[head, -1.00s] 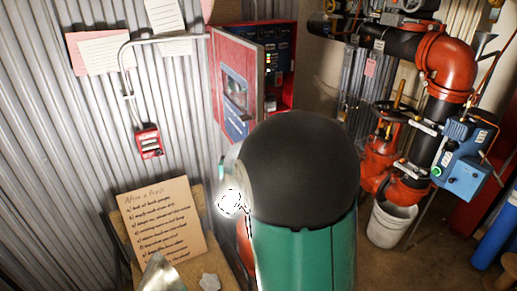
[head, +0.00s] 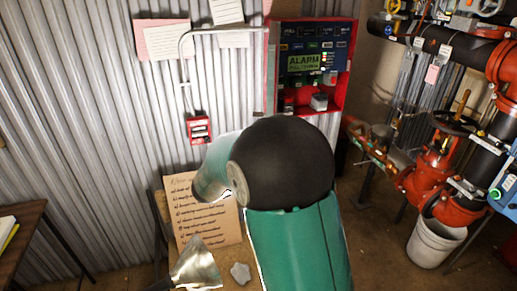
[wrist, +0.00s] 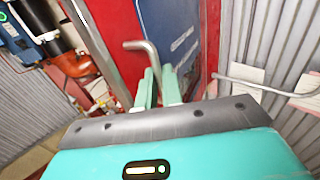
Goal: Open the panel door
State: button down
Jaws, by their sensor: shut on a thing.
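The red alarm panel (head: 341,85) on the wall stands open in the head view, with its controls and lit ALARM display (head: 303,62) in plain sight. Its door (head: 271,72) is seen almost edge-on at the panel's left side. In the wrist view the door (wrist: 182,30) shows a red frame and a blue face. A bent metal handle (wrist: 147,54) runs down to my gripper (wrist: 159,78), whose green fingers are shut on it. In the head view my gripper is hidden behind my arm.
Left of the panel are a grey conduit (head: 183,68), a red call box (head: 199,129) and pinned papers. A stand below holds a handwritten board (head: 205,215). Red pipes and valves (head: 432,165) and a white bucket (head: 434,243) are at the right.

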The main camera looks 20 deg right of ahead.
jog(key=shift+d+r, duration=0.1)
jog(key=shift+d, duration=0.05)
jog(key=c, duration=1.6)
grip_release()
jog(key=shift+w, duration=0.15)
jog(key=shift+o, duration=0.2)
jog(key=v, duration=1.4)
